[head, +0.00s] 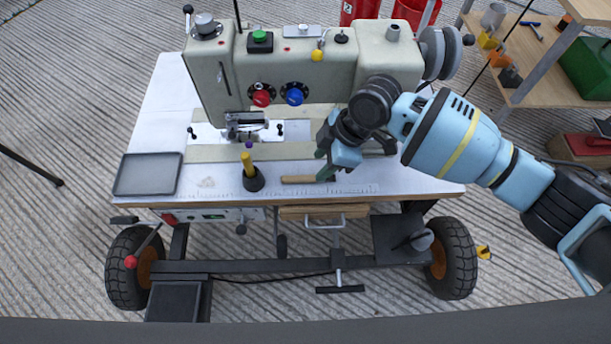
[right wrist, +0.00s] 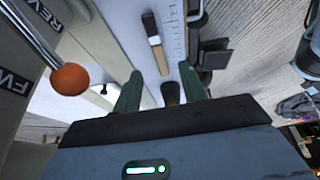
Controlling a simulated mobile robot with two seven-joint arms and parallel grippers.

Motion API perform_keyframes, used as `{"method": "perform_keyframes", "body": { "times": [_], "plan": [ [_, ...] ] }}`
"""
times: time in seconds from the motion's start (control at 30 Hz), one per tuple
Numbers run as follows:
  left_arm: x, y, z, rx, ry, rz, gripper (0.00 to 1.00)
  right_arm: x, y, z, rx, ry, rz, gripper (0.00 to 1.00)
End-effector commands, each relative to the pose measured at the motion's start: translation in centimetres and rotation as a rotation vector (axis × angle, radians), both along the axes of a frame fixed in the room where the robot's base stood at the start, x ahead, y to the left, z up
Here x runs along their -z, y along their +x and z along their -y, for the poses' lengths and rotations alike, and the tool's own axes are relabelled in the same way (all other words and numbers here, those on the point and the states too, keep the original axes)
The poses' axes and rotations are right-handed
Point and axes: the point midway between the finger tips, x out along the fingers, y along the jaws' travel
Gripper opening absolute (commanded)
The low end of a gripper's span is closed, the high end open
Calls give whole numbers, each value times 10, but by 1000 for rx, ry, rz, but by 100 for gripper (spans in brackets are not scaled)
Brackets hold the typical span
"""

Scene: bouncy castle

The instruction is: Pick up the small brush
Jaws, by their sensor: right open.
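The small brush (head: 298,179) lies flat near the front edge of the white tabletop (head: 220,190), its wooden handle pointing left. My right gripper (head: 330,165) is above its right part and hides that end. My left gripper is not in view.
A grey tray (head: 148,174) lies at the table's left. The sewing machine (head: 290,75) stands behind. An orange-knobbed lever (right wrist: 70,79) is close to my right gripper.

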Motion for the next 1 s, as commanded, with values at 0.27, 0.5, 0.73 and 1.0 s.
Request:
{"method": "perform_keyframes", "body": {
  "times": [0.27,0.5,0.73,1.0],
  "plan": [
    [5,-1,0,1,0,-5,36,11,0,-5,0,0,0,42],
    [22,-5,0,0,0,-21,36,36,1,-20,-2,0,-1,42],
    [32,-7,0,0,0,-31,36,55,2,-29,1,0,0,42],
    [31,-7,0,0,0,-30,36,54,2,-29,0,0,1,31]
  ]
}}
